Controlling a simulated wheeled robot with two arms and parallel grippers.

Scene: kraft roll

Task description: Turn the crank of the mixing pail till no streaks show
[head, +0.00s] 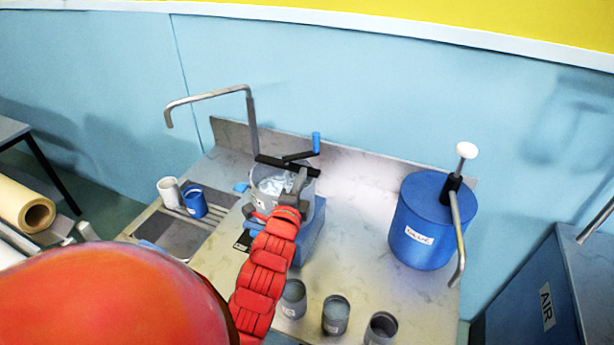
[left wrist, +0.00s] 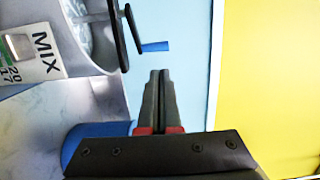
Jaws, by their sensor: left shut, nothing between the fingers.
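The mixing pail (head: 256,199) stands on a blue base (head: 311,238) on the metal counter. Pale streaks show in its contents (head: 272,184). A black crank arm (head: 297,156) lies over the pail's top, with a blue upright handle (head: 316,143) at its end. In the left wrist view the pail (left wrist: 92,72) has a MIX label, and the blue crank handle (left wrist: 155,46) is just beyond my fingertips. My left gripper (head: 299,180) is at the pail's near right side, below the handle; its fingers (left wrist: 158,73) are shut, empty and apart from the handle. My right gripper is not in view.
A sink tap (head: 215,95) rises behind the pail. White (head: 169,190) and blue (head: 195,203) cups stand left. Several grey cups, one of them here (head: 336,315), line the front. A blue glue pump tub (head: 420,225) stands right. The counter between pail and tub is clear.

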